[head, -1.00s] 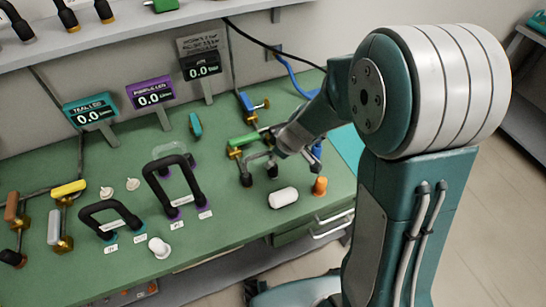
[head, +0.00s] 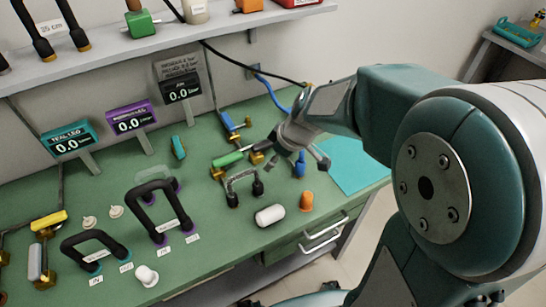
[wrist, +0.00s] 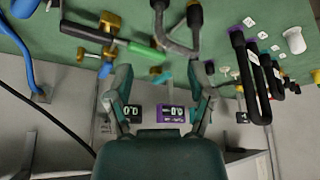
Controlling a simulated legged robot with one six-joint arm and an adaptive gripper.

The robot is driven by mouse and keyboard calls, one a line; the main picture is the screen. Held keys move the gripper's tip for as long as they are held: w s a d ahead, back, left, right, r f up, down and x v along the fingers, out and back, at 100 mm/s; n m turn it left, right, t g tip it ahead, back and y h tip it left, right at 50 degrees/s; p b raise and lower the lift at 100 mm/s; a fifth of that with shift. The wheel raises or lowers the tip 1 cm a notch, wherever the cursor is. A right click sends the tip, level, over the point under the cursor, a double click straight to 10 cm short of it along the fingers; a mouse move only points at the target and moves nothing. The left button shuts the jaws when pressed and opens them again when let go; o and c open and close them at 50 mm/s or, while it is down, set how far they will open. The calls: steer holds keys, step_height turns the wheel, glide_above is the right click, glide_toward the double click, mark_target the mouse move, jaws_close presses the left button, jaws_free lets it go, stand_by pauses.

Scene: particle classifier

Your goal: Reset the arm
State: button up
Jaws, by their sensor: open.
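My arm reaches in from the right in the head view and bends over the right part of the green bench (head: 200,262). My gripper (head: 298,170) hangs above the bench, near the green-handled valve (head: 228,159) and the grey hose piece with black ends (head: 243,184). In the wrist view my gripper (wrist: 162,92) has its two fingers spread wide apart, with nothing between them. The purple display (wrist: 171,113) and a black display (wrist: 141,113) show beyond the fingers.
Black U-shaped tubes (head: 155,212) stand on the bench to the left. A white cylinder (head: 270,215) and an orange cap (head: 306,201) sit near the front edge. A shelf (head: 190,38) runs along the back wall. A teal mat (head: 350,165) lies at the bench's right end.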

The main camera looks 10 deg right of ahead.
steer(key=s+d+r+m+t+h, duration=0.1)
steer(key=s+d+r+m+h, duration=0.1)
steer(key=s+r+m, duration=0.3)
steer(key=s+d+r+m+t+h, duration=0.1)
steer(key=s+d+r+m, duration=0.2)
steer(key=s, duration=0.9)
steer(key=shift+r+m+h, duration=0.4)
steer(key=shift+r+m, duration=0.8)
steer(key=shift+r, duration=0.3)
steer(key=shift+a, duration=0.1)
